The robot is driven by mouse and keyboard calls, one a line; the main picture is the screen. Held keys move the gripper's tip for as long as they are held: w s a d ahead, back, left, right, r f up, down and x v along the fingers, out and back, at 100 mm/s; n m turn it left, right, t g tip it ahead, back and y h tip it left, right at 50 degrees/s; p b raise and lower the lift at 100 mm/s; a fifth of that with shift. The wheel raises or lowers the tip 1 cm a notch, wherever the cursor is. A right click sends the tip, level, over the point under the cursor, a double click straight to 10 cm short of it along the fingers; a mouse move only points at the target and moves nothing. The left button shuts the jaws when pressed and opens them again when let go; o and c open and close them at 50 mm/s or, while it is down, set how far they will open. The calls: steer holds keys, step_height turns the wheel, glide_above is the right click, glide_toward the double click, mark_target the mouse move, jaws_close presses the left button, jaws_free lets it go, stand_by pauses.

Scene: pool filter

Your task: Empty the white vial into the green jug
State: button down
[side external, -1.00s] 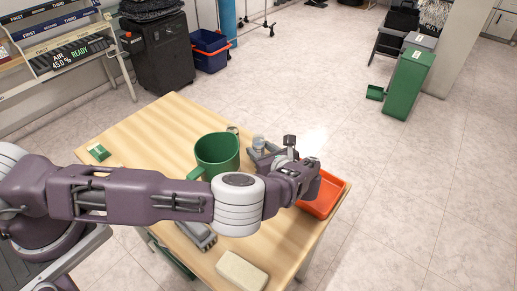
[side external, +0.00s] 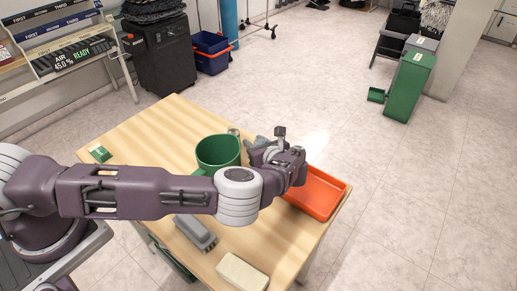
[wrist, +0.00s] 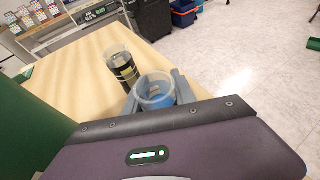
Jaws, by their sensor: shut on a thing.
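The green jug (side external: 216,155) stands open on the wooden table, partly behind my forearm. Its green wall (wrist: 28,130) fills the left edge of the wrist view. My gripper (wrist: 156,87) is just right of the jug, its two grey fingers shut around a clear-walled vial with a pale rim (wrist: 153,78) and blue lower part. The vial looks upright, with something small and pale brown inside. In the side view my gripper (side external: 259,143) is partly visible and the vial is hidden. I cannot tell whether the vial touches the table.
A second clear container with black and yellow bands (wrist: 122,69) stands close beside the held vial. An orange tray (side external: 318,192) is to the right. A grey brush-like block (side external: 196,232) and a cream block (side external: 242,272) lie at the front. A green-and-white packet (side external: 99,153) lies left.

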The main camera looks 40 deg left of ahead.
step_height(320, 180, up, 25)
steer(key=s+a, duration=0.4)
steer(key=s, duration=0.7)
steer(key=s+a, duration=0.3)
steer(key=s, duration=0.9)
steer(key=w+d+f+m+g+y, duration=0.1)
steer(key=f+m+y, duration=0.5)
steer(key=m, duration=0.6)
steer(key=shift+w+d+f+g, duration=0.15)
steer(key=shift+w+d+g, duration=0.1)
steer(key=shift+w+g, duration=0.75)
steer(key=shift+w, duration=0.1)
